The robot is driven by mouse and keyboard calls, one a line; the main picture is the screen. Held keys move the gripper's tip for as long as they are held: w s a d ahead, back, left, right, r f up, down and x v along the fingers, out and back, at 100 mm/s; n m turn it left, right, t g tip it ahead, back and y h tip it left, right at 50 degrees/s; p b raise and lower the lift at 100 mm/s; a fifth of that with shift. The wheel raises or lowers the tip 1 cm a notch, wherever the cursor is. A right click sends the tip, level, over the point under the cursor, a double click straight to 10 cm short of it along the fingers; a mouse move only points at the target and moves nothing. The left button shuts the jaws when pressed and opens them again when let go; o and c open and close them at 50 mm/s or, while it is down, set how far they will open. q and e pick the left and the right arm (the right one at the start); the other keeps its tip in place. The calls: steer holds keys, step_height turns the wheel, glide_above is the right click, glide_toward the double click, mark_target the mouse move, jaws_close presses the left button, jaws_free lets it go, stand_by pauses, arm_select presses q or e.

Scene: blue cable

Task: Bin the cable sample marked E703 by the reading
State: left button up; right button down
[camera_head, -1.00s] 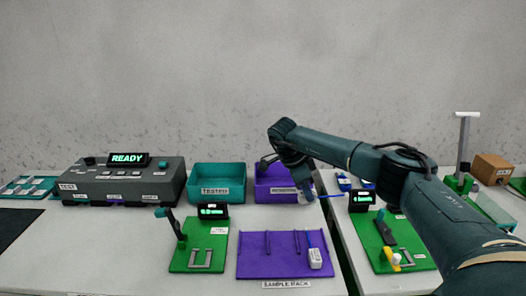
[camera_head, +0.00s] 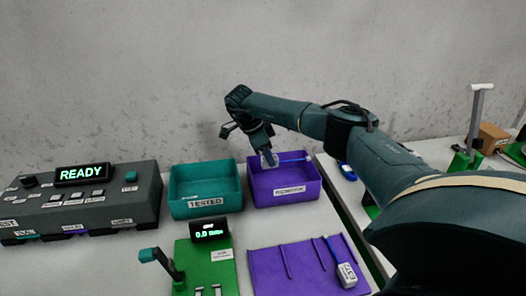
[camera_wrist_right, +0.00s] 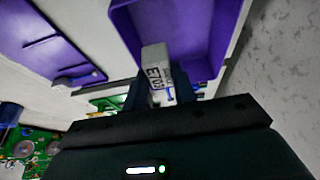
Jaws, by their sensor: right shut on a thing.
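My right gripper (camera_head: 268,160) is shut on the white end block of a cable sample (camera_wrist_right: 155,62). The block's marking is turned and blurred in the wrist view; it looks like E703, but I cannot be sure. The sample's blue cable (camera_head: 292,155) sticks out to the right in the head view. The gripper is over the back left part of the purple bin (camera_head: 287,192), whose label is hard to read. The bin also shows behind the block in the wrist view (camera_wrist_right: 205,30). A teal bin (camera_head: 206,210) labelled TESTED stands to its left. My left gripper is out of view.
A dark tester (camera_head: 85,208) at left shows READY. A small display (camera_head: 209,230) reading about 0.0 stands by a green fixture (camera_head: 210,270). The purple sample rack (camera_head: 285,270) holds another white-ended blue cable (camera_head: 346,273) at its right. A second table stands at right.

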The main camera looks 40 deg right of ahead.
mark_target(268, 165)
steer(key=shift+s+f+b, duration=0.1)
steer(key=shift+f+b, duration=0.25)
steer(key=shift+f, duration=0.3)
step_height(268, 165, down, 3)
steer(key=shift+r+b, duration=0.2)
steer(key=shift+b, duration=0.9)
step_height(268, 165, down, 4)
steer(key=b, duration=0.3)
steer(key=shift+f, duration=0.7)
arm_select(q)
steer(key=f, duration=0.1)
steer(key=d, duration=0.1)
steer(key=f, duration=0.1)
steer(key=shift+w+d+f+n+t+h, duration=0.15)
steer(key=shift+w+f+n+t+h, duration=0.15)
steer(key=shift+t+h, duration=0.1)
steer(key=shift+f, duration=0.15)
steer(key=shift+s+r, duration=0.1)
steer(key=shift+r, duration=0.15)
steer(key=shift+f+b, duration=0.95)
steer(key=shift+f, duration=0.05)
arm_select(e)
steer(key=shift+f, duration=1.55)
